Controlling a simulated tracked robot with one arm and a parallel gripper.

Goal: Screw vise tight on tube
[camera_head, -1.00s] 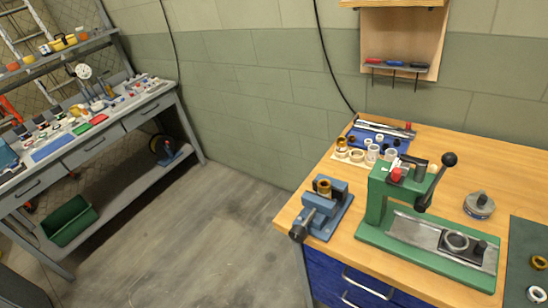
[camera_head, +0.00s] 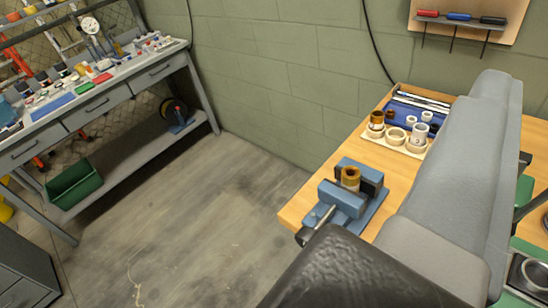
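The small blue vise (camera_head: 345,204) sits at the left front corner of the wooden workbench. A brass-coloured tube (camera_head: 350,178) stands upright between its dark-faced jaws; I cannot tell how tightly they grip it. The vise's screw end and handle (camera_head: 318,222) point toward the front left, partly hidden behind a dark part of my arm. My grey arm reaches in from the right and bottom, close in front of the vise in the picture. My gripper's fingers do not show.
A tray (camera_head: 400,145) with several rings and tubes lies behind the vise. The green press (camera_head: 528,215) is mostly hidden by my arm. A tool rack (camera_head: 465,18) hangs on the wall. A grey bench (camera_head: 100,110) stands at left, with open floor (camera_head: 200,200) between.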

